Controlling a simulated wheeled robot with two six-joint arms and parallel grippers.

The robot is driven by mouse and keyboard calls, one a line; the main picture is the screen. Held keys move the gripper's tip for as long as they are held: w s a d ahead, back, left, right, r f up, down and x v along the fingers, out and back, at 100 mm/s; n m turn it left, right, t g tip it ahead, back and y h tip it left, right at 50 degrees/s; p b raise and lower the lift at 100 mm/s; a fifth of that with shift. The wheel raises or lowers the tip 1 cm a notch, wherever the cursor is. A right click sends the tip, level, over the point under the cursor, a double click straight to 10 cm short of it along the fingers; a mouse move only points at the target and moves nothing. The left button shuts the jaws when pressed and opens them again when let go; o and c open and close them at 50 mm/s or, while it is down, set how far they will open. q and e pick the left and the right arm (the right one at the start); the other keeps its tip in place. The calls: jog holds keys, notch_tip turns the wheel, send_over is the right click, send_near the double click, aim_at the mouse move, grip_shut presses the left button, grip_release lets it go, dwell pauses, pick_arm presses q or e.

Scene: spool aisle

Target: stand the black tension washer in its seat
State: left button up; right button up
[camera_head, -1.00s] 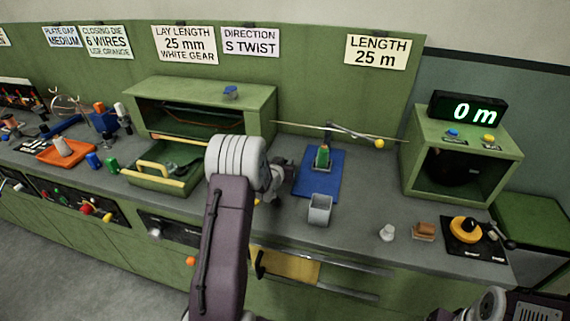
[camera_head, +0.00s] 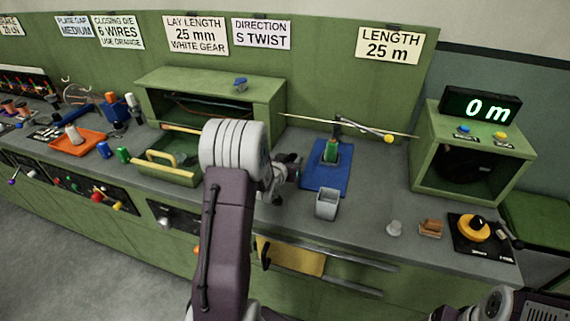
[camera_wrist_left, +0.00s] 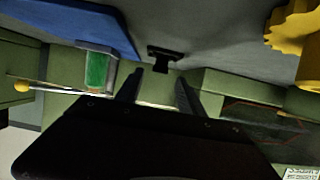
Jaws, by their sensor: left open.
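My left gripper (camera_head: 286,180) is over the counter, left of the blue mat, partly hidden behind my own wrist. In the left wrist view its two fingers (camera_wrist_left: 158,92) are apart with nothing between them. A small black piece (camera_wrist_left: 163,58) is on the grey counter just beyond the fingertips. It looks like the black washer or its stand; I cannot tell which. In the head view my arm hides that spot. The blue mat (camera_head: 318,181) carries a green block (camera_head: 331,150) under a thin beam with a yellow ball.
A green shelf box (camera_head: 215,83) with a yellow-handled tray (camera_head: 160,172) is to the left. A yellow toothed piece (camera_wrist_left: 293,38) shows in the wrist view. A display reading 0 m (camera_head: 480,105) tops the right-hand box.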

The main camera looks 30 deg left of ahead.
pick_arm(q)
jog(key=v, duration=0.6)
jog(key=shift+s+d+r, duration=0.1)
jog(key=shift+s, duration=0.2)
jog(key=d+r+m+h+p, duration=0.3)
jog(key=d+r+p, duration=0.5)
jog(key=d, duration=0.6)
jog(key=s+d+f+g, duration=0.1)
jog(key=s+f+g, duration=0.3)
jog(key=s, duration=0.7)
jog(key=s+d+f+g, duration=0.2)
jog(key=s+f+g, duration=0.3)
jog(key=s, duration=0.6)
jog(key=g, duration=0.2)
jog(key=shift+n+g, duration=0.3)
jog(key=shift+g, duration=0.1)
